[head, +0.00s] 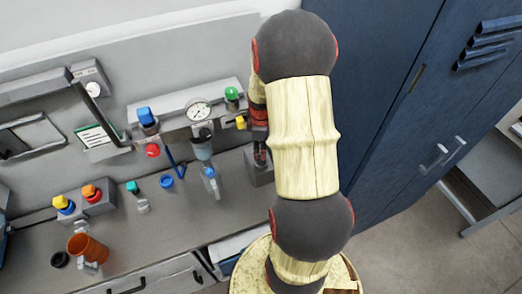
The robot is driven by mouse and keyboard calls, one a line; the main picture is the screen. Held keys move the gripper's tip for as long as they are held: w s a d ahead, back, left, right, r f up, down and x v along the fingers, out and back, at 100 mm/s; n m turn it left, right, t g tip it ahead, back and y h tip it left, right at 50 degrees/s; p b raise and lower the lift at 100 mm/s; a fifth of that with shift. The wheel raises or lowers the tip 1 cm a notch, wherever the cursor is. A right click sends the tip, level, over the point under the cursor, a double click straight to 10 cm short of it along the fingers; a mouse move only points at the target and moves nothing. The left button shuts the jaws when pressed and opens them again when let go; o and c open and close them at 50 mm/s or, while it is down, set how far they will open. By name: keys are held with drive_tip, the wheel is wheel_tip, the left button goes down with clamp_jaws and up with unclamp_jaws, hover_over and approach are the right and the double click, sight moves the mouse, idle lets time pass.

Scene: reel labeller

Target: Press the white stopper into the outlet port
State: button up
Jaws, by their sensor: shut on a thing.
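My gripper (260,154) points down at the right end of the bench, over or in front of a small grey block (258,174). My arm hides part of it. Its fingers look close together on something too small and covered to make out. I cannot pick out the white stopper for certain. The outlet port is not clearly identifiable either. A grey wall panel (172,101) to the left carries a round gauge (199,110), a blue knob (146,116), a green knob (232,93), a red knob (152,151) and a yellow fitting (241,122).
On the bench (185,222) stand a clear blue-topped bottle (211,183), a blue cap (166,182), a teal-topped fitting (133,187), an orange cup (87,250) and grey blocks with coloured knobs (97,203). A dark blue cabinet (395,110) stands right. The bench's front middle is clear.

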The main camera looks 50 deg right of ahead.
drive_tip(key=shift+f+b, duration=1)
drive_tip(key=shift+f, duration=0.75)
drive_tip(key=shift+r, duration=0.15)
drive_tip(key=shift+w+f, duration=0.1)
drive_tip(key=shift+f, duration=0.1)
drive_tip(key=shift+s+r+p, duration=0.2)
drive_tip(key=shift+r+p, duration=0.1)
drive_tip(key=shift+r, duration=0.05)
drive_tip(key=shift+f, duration=0.2)
drive_tip(key=shift+f, duration=0.15)
idle(0.4)
drive_tip(key=shift+d+r, duration=0.15)
drive_tip(key=shift+r, duration=0.2)
